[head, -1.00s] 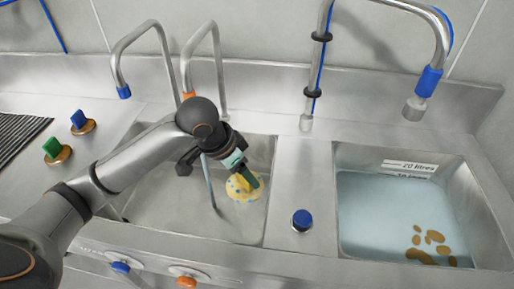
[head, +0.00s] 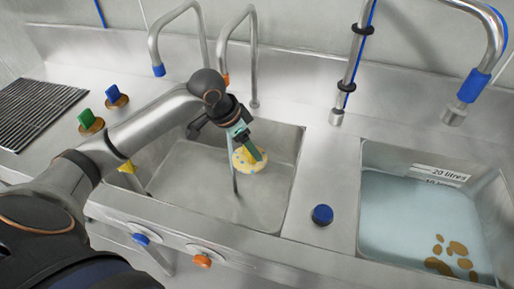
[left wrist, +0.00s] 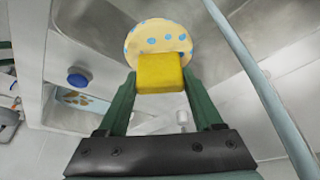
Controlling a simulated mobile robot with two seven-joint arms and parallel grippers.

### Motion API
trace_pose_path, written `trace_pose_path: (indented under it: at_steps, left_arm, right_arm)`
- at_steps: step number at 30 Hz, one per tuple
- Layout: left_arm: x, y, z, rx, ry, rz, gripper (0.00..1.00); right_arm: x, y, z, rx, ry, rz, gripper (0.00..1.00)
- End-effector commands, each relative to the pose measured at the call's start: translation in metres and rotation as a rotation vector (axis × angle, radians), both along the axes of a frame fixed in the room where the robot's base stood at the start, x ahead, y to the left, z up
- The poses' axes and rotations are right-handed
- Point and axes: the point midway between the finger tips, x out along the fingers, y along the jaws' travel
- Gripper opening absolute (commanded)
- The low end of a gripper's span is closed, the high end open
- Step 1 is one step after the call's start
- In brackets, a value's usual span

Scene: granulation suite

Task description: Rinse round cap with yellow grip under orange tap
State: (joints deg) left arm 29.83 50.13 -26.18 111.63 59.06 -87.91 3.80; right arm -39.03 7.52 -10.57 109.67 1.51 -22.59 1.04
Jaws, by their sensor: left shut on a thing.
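The round cap (head: 248,160), pale yellow with blue spots, is over the left basin. My left gripper (head: 250,143) is shut on its yellow grip (left wrist: 161,73). In the left wrist view the cap (left wrist: 158,38) faces away, beyond the fingers. The orange tap (head: 226,79) has an orange spout tip, partly hidden behind my wrist. A thin pale-blue water stream (head: 235,183) falls into the basin at the cap's left edge in the head view. In the left wrist view the stream (left wrist: 262,85) passes right of the cap, apart from it. My right gripper is not in view.
A blue-tipped tap (head: 158,70) stands left of the orange one. Green (head: 91,123) and blue (head: 116,97) gripped caps sit on the left ledge. The right basin (head: 375,150) holds water and several brown pieces. An orange knob (head: 203,262) is on the front.

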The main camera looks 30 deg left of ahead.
Motion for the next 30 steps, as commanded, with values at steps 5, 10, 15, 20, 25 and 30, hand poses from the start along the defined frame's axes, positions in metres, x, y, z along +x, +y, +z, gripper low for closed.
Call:
trace_pose_path:
  at_steps: [5, 10, 15, 20, 25, 30]
  left_arm:
    - [0.006, 0.018, -0.003, 0.0, -0.002, 0.003, 0.0]
    - [0.011, 0.034, -0.006, 0.001, -0.002, 0.003, 0.0]
    - [0.016, 0.048, -0.009, -0.001, -0.003, 0.003, 0.0]
    - [0.019, 0.057, -0.011, 0.0, -0.002, 0.002, 0.0]
    - [0.02, 0.061, -0.012, 0.0, -0.004, 0.0, 0.0]
    - [0.02, 0.062, -0.012, 0.0, -0.004, 0.0, 0.0]
  right_arm:
    - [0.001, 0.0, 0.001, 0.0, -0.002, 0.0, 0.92]
    - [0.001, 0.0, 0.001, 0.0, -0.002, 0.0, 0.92]
    - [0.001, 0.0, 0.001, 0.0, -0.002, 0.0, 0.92]
    - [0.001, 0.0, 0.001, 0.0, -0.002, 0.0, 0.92]
    - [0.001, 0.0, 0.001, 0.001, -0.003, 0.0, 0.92]
    - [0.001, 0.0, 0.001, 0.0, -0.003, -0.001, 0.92]
